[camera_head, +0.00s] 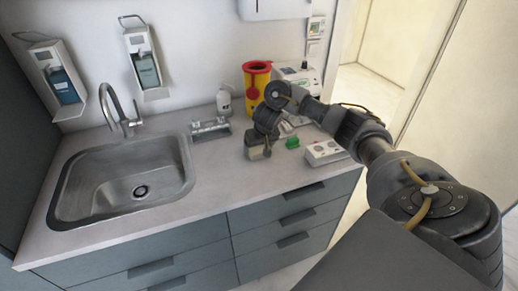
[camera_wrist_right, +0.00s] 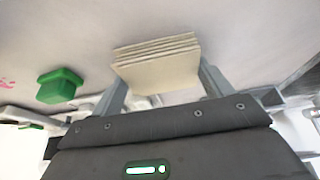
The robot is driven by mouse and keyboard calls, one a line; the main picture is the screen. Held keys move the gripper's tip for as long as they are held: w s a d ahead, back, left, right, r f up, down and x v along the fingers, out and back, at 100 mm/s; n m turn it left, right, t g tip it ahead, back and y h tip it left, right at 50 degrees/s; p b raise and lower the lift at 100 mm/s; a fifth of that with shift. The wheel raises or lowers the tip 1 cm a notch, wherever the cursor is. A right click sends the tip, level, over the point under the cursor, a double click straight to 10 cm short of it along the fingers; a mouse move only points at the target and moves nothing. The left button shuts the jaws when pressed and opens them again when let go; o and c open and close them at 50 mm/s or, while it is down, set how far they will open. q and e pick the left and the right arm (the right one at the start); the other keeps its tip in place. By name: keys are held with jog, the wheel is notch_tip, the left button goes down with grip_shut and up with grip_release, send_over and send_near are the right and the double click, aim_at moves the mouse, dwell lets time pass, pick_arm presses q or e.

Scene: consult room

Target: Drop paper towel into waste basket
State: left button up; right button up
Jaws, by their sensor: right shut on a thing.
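My right gripper (camera_head: 259,150) is over the counter, to the right of the sink. In the right wrist view the gripper (camera_wrist_right: 160,84) is shut on a paper towel (camera_wrist_right: 158,68), a beige folded stack of several layers held between the two fingers. In the head view the towel is too small and hidden to make out clearly. No waste basket can be made out for certain in either view. My left gripper is not in view.
A steel sink (camera_head: 130,183) is set in the counter (camera_head: 215,190). Drawers (camera_head: 290,220) front the counter.

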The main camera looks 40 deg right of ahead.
jog(key=shift+r, duration=0.1)
jog(key=shift+s, duration=0.1)
jog(key=shift+f, duration=0.2)
jog(key=o, duration=1.1)
jog(key=shift+r, duration=0.1)
jog(key=p+v, duration=0.6)
jog(key=v, duration=0.6)
